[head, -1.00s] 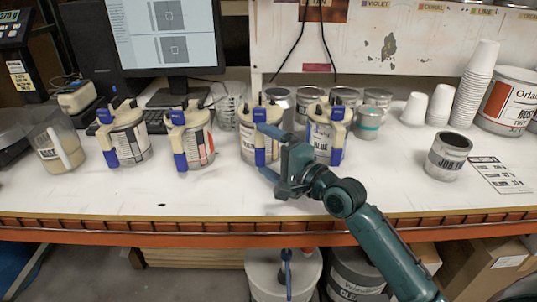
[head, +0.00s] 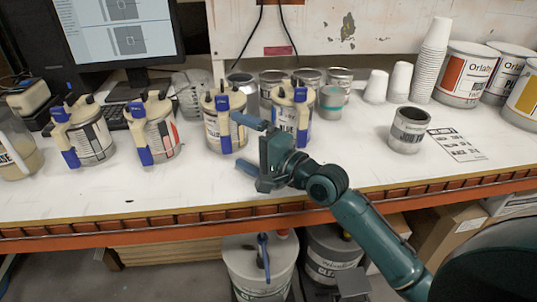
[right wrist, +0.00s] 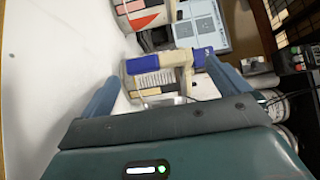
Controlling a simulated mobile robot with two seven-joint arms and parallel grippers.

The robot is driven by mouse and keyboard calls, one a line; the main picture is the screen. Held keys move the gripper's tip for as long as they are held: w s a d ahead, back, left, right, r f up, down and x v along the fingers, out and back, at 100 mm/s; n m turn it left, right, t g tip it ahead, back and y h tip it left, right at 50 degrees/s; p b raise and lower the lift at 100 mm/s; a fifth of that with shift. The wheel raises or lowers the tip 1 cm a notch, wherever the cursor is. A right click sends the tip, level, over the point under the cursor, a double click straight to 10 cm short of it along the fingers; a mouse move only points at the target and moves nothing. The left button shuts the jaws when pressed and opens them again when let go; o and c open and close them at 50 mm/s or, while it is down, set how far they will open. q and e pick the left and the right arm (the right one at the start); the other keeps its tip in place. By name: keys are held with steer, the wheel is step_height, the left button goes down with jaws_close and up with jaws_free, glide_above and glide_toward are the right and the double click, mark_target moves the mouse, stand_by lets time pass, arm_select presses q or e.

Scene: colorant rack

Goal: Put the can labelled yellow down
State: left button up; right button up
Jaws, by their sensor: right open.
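Several cream-lidded colorant cans with blue handles stand upright in a row on the white bench. The third from the left (head: 212,130) stands just beyond my right gripper (head: 237,142); I cannot read its label, so I cannot be sure it is the yellow one. My right gripper is open and empty, its blue fingers on the near side of that can. In the right wrist view a can with a blue handle (right wrist: 152,82) lies ahead between the open fingers (right wrist: 162,72), apart from the palm. My left gripper is not in view.
A can labelled blue (head: 291,119) stands just right of it, with plain cans behind. Two more handled cans (head: 90,138) (head: 160,133) stand left. An open tin (head: 407,138) and a printed sheet (head: 456,145) are right. The bench front is clear.

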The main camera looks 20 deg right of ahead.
steer(key=v, duration=0.8)
steer(key=shift+s+d+b, duration=0.15)
steer(key=shift+s+b, duration=0.2)
